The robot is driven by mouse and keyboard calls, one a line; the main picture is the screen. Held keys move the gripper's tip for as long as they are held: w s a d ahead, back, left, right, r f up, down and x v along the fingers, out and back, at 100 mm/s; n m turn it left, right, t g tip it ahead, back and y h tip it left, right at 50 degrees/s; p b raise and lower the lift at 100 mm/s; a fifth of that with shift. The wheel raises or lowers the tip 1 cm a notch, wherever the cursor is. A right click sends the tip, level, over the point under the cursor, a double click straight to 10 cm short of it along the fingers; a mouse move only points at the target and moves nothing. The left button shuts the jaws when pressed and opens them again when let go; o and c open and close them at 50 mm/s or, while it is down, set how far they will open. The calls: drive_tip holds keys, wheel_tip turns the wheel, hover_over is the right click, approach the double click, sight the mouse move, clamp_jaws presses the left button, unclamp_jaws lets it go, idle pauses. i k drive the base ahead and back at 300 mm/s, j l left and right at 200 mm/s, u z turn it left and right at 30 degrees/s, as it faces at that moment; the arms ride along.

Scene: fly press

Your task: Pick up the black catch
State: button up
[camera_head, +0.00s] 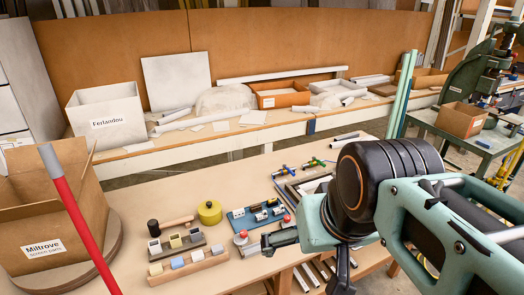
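A blue rack (238,226) on the table in the middle of the view bears several small catches (260,216), with dark and light parts. They are too small for me to tell which one is the black catch. My gripper (303,266) is at the right of the rack, above the table's front part. Its dark fingers are spread apart, with nothing seen between them. One finger points left, near the rack's right front side; the other points down. My arm hides the table to the right.
Two block-bearing rails (215,259), a mallet (154,229) and a yellow roll (210,212) lie left of the rack. Small red-topped pieces (241,238) are close to the rack. A cardboard box (85,215) and red pole (72,205) stand at left. Clamps (317,163) lie behind.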

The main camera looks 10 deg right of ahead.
sight(270, 203)
drive_tip(key=i+l+u, duration=0.4)
drive_tip(key=i+l, duration=0.2)
drive_tip(key=l, duration=0.2)
drive_tip(key=i+l+u, duration=0.2)
drive_tip(key=l, duration=0.3)
drive_tip(key=k+j, duration=0.1)
drive_tip(key=i+l, duration=0.1)
drive_tip(key=i+z, duration=0.05)
drive_tip(key=i, duration=0.05)
